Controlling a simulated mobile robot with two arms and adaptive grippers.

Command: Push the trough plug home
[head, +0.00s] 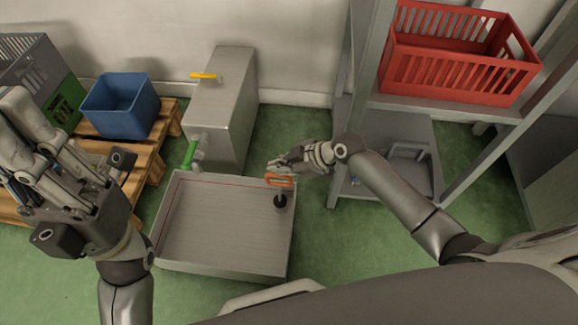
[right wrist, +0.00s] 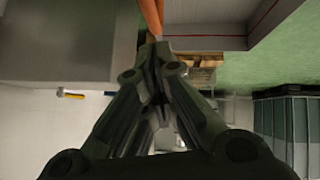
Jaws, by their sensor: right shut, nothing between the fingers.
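The trough plug (head: 279,201) is a dark stopper on a stem with an orange handle (head: 280,180). It stands at the right side of the metal trough (head: 225,263), near the back right corner. How deep it sits is unclear. My right gripper (head: 280,166) is shut and empty, right behind the orange handle. In the right wrist view its closed fingertips (right wrist: 155,45) lie close to the orange handle (right wrist: 152,14); contact cannot be told. My left gripper (head: 12,120) is open and empty at the left, above the pallet side, away from the trough.
A metal tank (head: 220,110) with a yellow lever (head: 203,75) and a green-handled tap (head: 191,152) stands behind the trough. A blue bin (head: 120,105) sits on a wooden pallet (head: 150,155). A shelf rack (head: 400,140) with a red crate (head: 455,55) stands right.

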